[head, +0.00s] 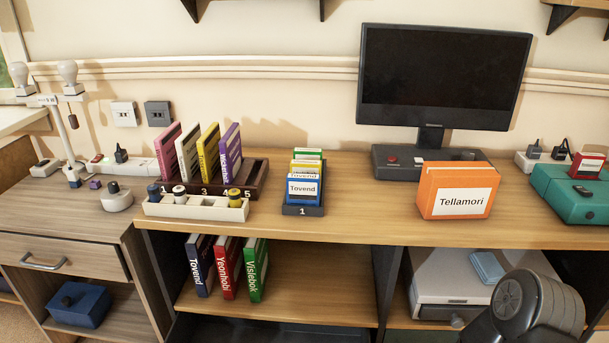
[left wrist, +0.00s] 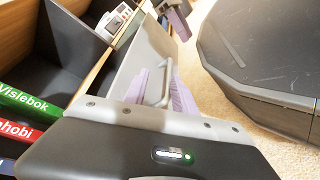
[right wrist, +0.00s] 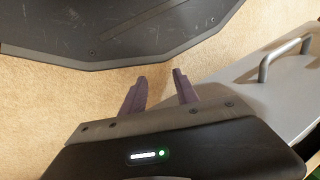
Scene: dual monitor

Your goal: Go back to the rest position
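Neither gripper shows in the head view. In the left wrist view my left gripper (left wrist: 156,82) has its two pale purple fingers apart, with nothing held. A grey bar handle (left wrist: 166,85) on a pale panel appears beyond and between the fingers; contact is not visible. In the right wrist view my right gripper (right wrist: 161,84) has its dark purple fingers apart and empty, over the beige carpet. Another purple-fingered gripper part shows at the top of the left wrist view. A dark rounded link of my arm covers the lower right of the head view.
The desk (head: 350,222) holds a monitor (head: 446,75), an orange Tellamori box (head: 457,190), a card holder (head: 303,210), a rack of upright books (head: 256,178) and a green box (head: 572,197). More books (head: 227,268) stand on the shelf below. Carpet (right wrist: 40,95) lies under the right gripper.

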